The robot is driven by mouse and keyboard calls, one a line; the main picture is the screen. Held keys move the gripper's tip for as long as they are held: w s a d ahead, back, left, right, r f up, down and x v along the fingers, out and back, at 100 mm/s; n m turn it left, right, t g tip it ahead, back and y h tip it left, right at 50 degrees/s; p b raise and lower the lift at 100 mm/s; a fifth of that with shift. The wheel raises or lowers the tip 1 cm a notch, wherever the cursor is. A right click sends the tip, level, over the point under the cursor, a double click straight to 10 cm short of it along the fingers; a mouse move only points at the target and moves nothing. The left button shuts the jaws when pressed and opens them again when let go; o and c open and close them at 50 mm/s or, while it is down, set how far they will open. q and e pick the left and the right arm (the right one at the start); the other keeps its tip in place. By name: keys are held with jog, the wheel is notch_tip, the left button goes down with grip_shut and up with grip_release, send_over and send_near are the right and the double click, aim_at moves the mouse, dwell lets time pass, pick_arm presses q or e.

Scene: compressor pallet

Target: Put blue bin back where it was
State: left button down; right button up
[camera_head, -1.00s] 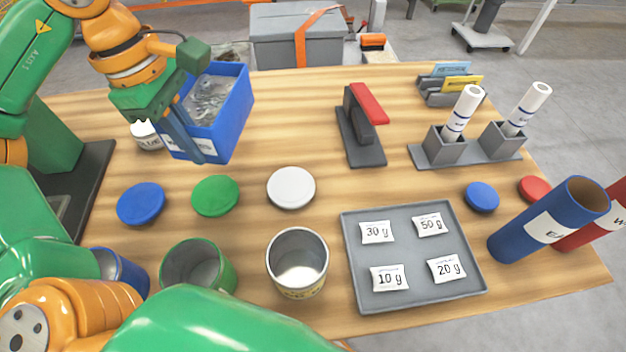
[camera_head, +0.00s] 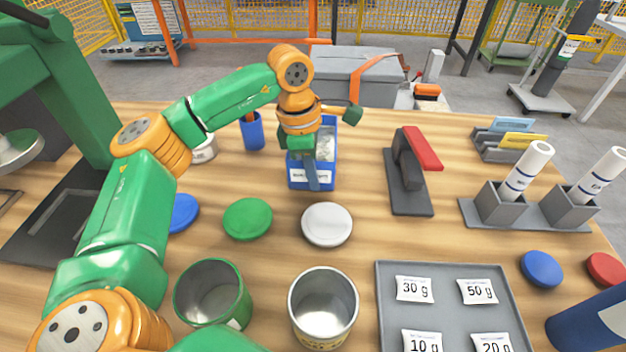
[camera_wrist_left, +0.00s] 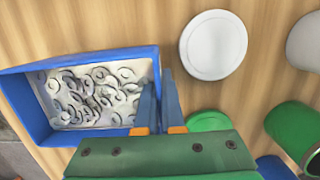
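The blue bin (camera_head: 297,175) stands upright behind the white lid, with a white label on its front and grey washers inside. Whether it touches the table is hard to tell. The bin also shows in the left wrist view (camera_wrist_left: 22,98), at the left. My left gripper (camera_head: 312,182) points down at the bin's front wall. In the left wrist view, its two fingers (camera_wrist_left: 158,98) lie on either side of that wall, closed on it. My right gripper is not seen.
A white lid (camera_head: 327,224) and a green lid (camera_head: 248,219) lie in front of the bin. A blue cup (camera_head: 252,133) stands to its left, and a red and black stapler-like tool (camera_head: 408,165) to its right. A grey case (camera_head: 362,72) is behind the table.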

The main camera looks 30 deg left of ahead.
pick_arm(q)
jog(key=shift+f, duration=0.9)
jog(key=shift+a, duration=0.1)
jog(key=c, duration=1)
grip_release()
jog(key=shift+c, duration=0.2)
jog(key=shift+s, duration=0.1)
